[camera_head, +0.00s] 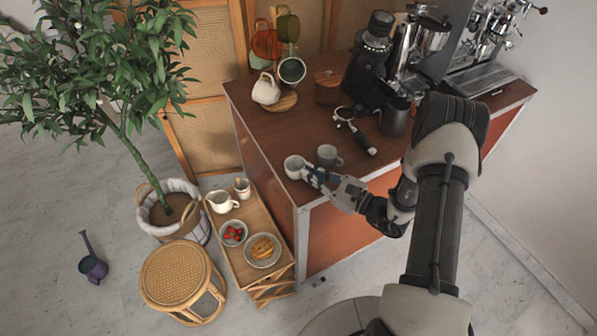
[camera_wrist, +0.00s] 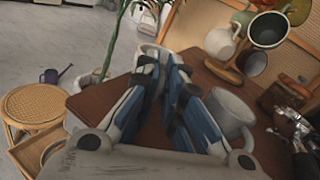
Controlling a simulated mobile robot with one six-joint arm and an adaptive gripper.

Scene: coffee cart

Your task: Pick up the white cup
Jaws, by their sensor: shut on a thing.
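The white cup (camera_head: 293,167) is at the near left corner of the brown cart top (camera_head: 300,127), seen from above in the head view. My gripper (camera_head: 308,174) reaches it from the right and is shut on it. In the wrist view the cup (camera_wrist: 151,49) shows only partly, at the tips of my two blue-and-grey fingers; the fingers hide the rest. I cannot tell whether the cup is lifted off the cart top. A second, greyish cup (camera_head: 329,155) stands just right of it, close to my fingers, and it also shows in the wrist view (camera_wrist: 232,113).
A portafilter (camera_head: 355,131), dark canister (camera_head: 395,117), grinder (camera_head: 369,58) and mug rack (camera_head: 281,101) stand farther back. Left of the cart are a low side table (camera_head: 232,258) with food and a pitcher, a wicker stool (camera_head: 176,273) and a potted plant (camera_head: 172,208).

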